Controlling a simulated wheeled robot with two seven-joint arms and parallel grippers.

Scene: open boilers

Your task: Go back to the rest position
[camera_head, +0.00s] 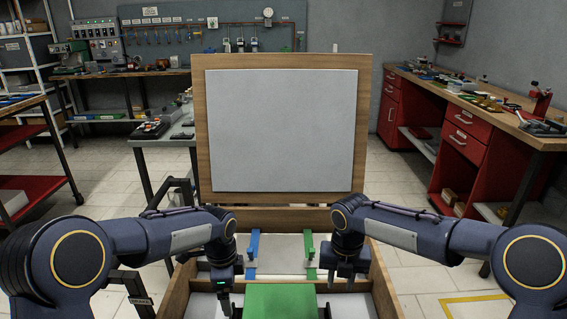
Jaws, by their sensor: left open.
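A wooden box (378,284) stands open in front of me, its lid (282,130) raised upright with a pale panel inside. Inside the box are a blue upright piece (254,246), a green upright piece (309,247) and a green block (280,299) at the front. My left gripper (223,300) points down over the left part of the box, left of the green block; it is open and I see nothing held. My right gripper (341,281) points down over the right part, right of the green upright piece. Its finger gap is too dark and small to judge.
A red-drawer workbench (466,138) with tools runs along the right. A small table (160,136) with devices stands behind left of the box. Red-shelved racks (30,150) are at far left. Tiled floor (410,258) is clear to the right of the box.

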